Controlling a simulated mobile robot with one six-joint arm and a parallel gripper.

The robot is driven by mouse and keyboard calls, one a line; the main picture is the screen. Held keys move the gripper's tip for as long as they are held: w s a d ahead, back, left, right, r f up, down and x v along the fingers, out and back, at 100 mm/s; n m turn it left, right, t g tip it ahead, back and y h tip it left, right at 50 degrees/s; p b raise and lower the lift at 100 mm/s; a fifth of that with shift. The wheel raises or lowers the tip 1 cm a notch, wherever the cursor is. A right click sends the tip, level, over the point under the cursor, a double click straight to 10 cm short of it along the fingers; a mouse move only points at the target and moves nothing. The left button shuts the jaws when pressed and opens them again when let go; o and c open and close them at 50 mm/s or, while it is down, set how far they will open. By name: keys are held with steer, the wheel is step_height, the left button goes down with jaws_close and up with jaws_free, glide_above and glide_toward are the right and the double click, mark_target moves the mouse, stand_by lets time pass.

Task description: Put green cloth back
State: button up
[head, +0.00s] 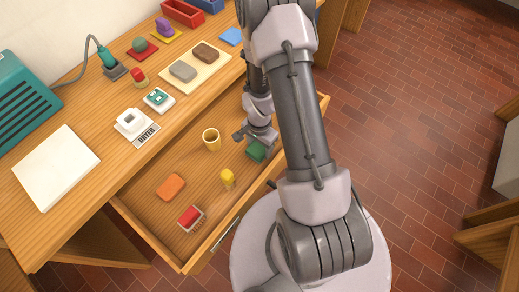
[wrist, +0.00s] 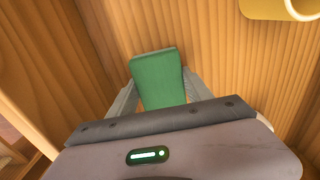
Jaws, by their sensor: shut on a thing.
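The green cloth (head: 256,151) is a small folded block inside the open drawer (head: 150,208), near the drawer's right end in the head view. My gripper (head: 262,138) reaches down into the drawer and is shut on the cloth. In the wrist view the green cloth (wrist: 159,78) stands out between the two fingers (wrist: 160,92), with the wooden drawer around it. I cannot tell whether the cloth touches the drawer floor.
The drawer also holds a yellow mug (head: 211,140), a yellow object (head: 227,178), an orange block (head: 171,187) and a red brush (head: 190,217). The bench top above bears a white dryer pad (head: 131,123), a cream board (head: 196,70) and a white slab (head: 56,167).

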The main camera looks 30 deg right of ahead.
steer(key=shift+f, duration=0.2)
steer(key=o, duration=1.6)
steer(key=shift+r, duration=0.15)
